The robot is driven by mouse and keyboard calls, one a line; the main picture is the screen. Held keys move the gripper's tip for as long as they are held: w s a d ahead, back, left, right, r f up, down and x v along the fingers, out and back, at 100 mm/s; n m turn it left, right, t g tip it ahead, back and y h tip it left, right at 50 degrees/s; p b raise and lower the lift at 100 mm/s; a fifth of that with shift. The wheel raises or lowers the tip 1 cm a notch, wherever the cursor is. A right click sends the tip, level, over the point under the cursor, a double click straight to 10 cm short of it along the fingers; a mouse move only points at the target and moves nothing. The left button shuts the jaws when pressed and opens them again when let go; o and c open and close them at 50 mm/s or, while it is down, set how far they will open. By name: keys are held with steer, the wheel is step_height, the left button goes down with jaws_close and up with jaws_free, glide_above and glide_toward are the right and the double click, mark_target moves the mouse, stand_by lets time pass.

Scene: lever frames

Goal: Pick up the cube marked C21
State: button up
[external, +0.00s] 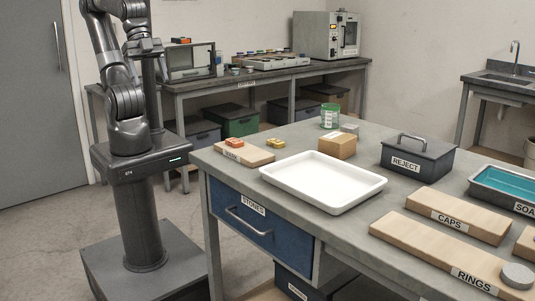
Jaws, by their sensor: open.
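No marking C21 can be read in the external view, so I cannot tell which thing is that cube. A small orange piece (234,143) lies on a labelled wooden board (250,155) at the near bench's left end. A small yellow piece (276,143) lies on the bench just right of the board. A tan box-shaped block (337,146) stands behind the white tray. My gripper (146,48) is at the upper left, folded close to my arm, open and well away from the bench items. Its fingertips are too small to make out clearly.
The white tray (285,178) is empty. A black REJECT box (417,162), a green jar (329,116), CAPS (455,212) and RINGS (430,247) boards and a teal-filled SOAK tray (490,180) share the bench. The blue STONES drawer (240,218) is shut. A back bench (260,77) holds equipment.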

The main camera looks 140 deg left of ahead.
steer(key=w+a+r+n, duration=0.2)
steer(key=w+a+n, duration=0.3)
steer(key=w, duration=0.2)
steer(key=w+a+r+n, duration=0.3)
steer(key=w+a+n, duration=0.1)
steer(key=w+n, duration=0.2)
steer(key=n+g, duration=0.1)
steer(key=n, duration=2.6)
glide_above(349, 126)
steer(key=s, duration=0.4)
step_height(349, 126, down, 18)
steer(key=shift+y, duration=0.3)
steer(key=x, duration=0.9)
steer(key=shift+w+d+f, duration=0.1)
steer(key=shift+w+f, duration=0.15)
steer(key=shift+w, duration=0.1)
steer(key=c, duration=1.2)
